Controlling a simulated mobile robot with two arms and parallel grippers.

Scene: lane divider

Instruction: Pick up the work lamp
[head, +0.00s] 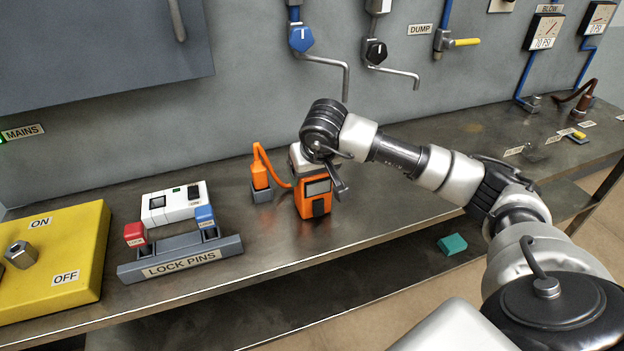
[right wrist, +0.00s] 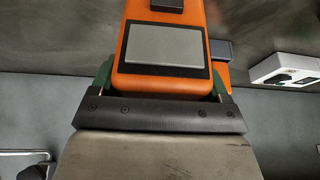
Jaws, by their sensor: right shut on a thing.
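The work lamp (head: 313,205) is an upright orange box with a grey front panel and a dark patch below it. It stands on or just above the steel bench; I cannot tell which. My right gripper (head: 304,166) comes down over its top and is shut on it. In the right wrist view the gripper (right wrist: 162,78) has green-padded fingers on both sides of the orange lamp body (right wrist: 165,82). The lamp's top is hidden by the gripper. My left gripper is not in view.
An orange looped cable and plug-like piece (head: 261,176) sit in a grey holder left of the lamp. The lock pins rack (head: 180,262), a white box (head: 172,204) and a yellow switch panel (head: 70,250) stand further left. Pipes with valves (head: 302,38) hang on the wall behind.

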